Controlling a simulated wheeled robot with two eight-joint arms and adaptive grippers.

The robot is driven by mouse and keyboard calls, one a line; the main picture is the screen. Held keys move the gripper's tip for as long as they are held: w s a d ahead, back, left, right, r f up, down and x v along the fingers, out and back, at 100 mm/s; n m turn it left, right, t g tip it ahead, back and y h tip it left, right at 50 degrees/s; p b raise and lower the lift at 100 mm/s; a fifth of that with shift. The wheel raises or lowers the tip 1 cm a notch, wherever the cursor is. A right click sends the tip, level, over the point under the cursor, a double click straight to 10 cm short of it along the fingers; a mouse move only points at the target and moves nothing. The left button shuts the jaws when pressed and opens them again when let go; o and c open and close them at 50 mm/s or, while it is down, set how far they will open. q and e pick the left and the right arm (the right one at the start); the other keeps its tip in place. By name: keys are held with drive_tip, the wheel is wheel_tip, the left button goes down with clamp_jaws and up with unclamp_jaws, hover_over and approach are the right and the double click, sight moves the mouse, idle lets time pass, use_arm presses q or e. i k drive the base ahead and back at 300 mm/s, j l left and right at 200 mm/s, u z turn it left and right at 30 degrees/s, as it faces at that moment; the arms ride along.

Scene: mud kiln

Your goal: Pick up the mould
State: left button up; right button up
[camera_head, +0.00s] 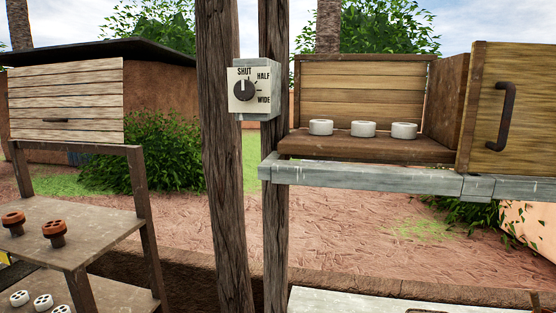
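I cannot tell for sure which thing is the mould. Several white round pieces sit in two places: three in a row in the open wooden cabinet (375,80) at the right, such as the middle one (363,129), and others with dark holes on the lower left shelf, such as this one (42,301). Two red-brown flanged clay pieces, one nearer (53,233) and one farther left (13,223), stand on the upper left shelf (95,236). Neither of my grippers shows in this view.
A dial box (245,90) marked SHUT, HALF and WIDE is on a wooden post (222,170); its pointer is at SHUT. The cabinet door (490,110) stands open at the right. A closed slatted box (66,100) is at the left. A pale surface (350,301) shows at the bottom edge.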

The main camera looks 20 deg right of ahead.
sight(400, 130)
drive_tip(key=i+z, duration=0.1)
drive_tip(key=z, duration=1.85)
